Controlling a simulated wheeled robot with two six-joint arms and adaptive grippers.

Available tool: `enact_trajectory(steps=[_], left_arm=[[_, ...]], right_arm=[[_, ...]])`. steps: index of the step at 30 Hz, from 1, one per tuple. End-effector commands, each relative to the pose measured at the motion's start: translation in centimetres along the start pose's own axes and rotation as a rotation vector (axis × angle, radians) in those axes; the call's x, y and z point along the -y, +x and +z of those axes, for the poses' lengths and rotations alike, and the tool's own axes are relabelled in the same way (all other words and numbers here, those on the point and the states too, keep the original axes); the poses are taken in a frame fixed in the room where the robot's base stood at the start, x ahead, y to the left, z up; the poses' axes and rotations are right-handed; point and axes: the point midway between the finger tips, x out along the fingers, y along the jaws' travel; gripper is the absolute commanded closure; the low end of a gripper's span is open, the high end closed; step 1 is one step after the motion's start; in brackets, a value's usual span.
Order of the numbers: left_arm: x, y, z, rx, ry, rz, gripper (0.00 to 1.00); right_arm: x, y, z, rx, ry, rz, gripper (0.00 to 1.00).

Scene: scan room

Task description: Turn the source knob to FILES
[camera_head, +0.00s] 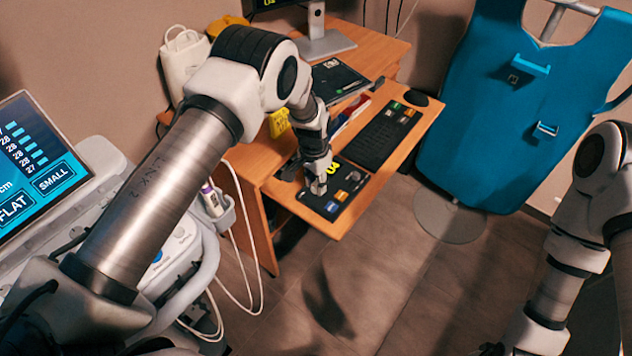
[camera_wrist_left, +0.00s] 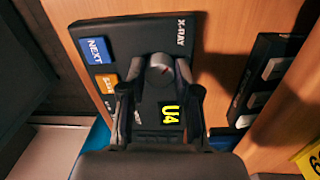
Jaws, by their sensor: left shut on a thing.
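The source knob (camera_wrist_left: 160,70) is a round grey dial on a dark control panel (camera_head: 352,178), which lies on the desk's lower shelf. My left gripper (camera_head: 318,186) reaches down onto the panel. In the left wrist view its two fingers stand on either side of the knob and are shut on it. The white label X-RAY shows beside the knob, and a yellow U4 readout shows nearer the wrist. I cannot read a FILES label; the fingers cover part of the panel. My right arm shows at the right edge, with its gripper out of frame.
The panel also has a blue NEXT button (camera_wrist_left: 96,51) and an orange button (camera_wrist_left: 106,84). A blue apron (camera_head: 490,120) hangs beside the desk. The floor in front is clear.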

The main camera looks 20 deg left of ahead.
Motion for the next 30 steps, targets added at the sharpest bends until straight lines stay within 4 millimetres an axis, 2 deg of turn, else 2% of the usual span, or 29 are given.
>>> enact_trajectory(steps=[8,14,30], left_arm=[[-0.02,0.04,0.0,0.002,0.038,0.0,1.0],[-0.01,0.08,-0.02,0.006,0.135,0.0,1.0],[0.02,0.05,-0.1,0.029,0.613,0.0,1.0]], right_arm=[[0.0,0.11,0.0,0.0,0.0,0.0,0.6],[0.0,0.34,0.0,0.0,0.0,0.0,0.6],[-0.01,0.94,0.0,0.0,0.0,0.0,0.6]])
